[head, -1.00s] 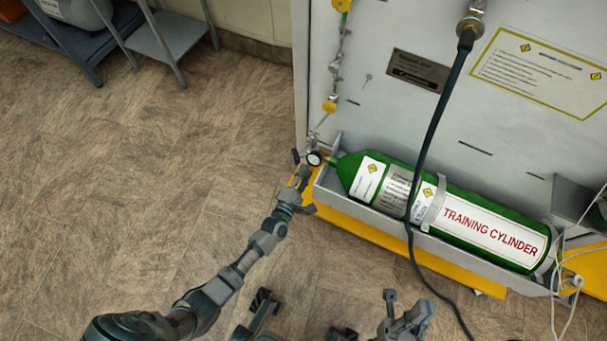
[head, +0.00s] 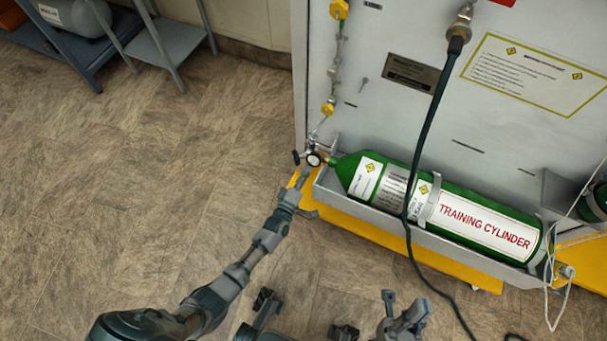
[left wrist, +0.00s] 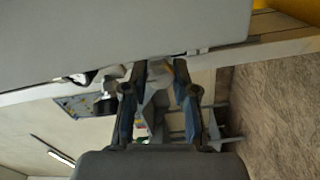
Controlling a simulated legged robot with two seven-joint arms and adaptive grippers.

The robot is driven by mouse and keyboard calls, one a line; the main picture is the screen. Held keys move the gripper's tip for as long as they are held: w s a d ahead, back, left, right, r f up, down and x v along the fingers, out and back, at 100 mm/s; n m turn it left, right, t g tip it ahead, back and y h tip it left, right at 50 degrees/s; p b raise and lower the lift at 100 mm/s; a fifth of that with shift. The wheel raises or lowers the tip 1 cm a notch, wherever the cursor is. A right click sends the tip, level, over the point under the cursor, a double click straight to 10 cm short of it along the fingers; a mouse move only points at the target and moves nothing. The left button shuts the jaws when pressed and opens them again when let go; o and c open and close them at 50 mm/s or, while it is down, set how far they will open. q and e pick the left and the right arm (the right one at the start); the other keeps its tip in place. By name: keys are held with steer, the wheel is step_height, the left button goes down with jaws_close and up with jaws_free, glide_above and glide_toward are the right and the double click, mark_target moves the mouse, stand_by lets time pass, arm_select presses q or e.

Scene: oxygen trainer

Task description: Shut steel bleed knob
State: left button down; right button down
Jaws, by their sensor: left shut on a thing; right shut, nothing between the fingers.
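The green training cylinder (head: 387,180) lies in a grey tray at the foot of the panel. At its neck are a small round white gauge (head: 314,160) and dark fittings. My left gripper (head: 304,178) is at these fittings, just below the gauge. In the left wrist view its two fingers (left wrist: 160,82) are closed about a small grey metal piece, which looks like the steel bleed knob (left wrist: 159,76). The knob cannot be made out in the head view. My right gripper (head: 406,312) is shut and empty at the bottom edge, well away from the cylinder.
A black hose (head: 423,140) hangs across the cylinder to the floor. Yellow-fitted pipework (head: 329,108) runs up the panel above the neck. White cords hang at the right. The floor (head: 150,190) left of my left arm is clear.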

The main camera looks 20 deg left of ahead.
arm_select(q)
steer(key=shift+s+d+f, duration=0.15)
steer(key=shift+d+f, duration=0.05)
steer(key=shift+f, duration=0.15)
steer(key=c, duration=1.1)
jaws_free()
steer(key=shift+o, duration=1)
steer(key=shift+r, duration=0.1)
steer(key=s, duration=1.1)
steer(key=shift+s+a, duration=0.25)
steer(key=shift+s, duration=0.15)
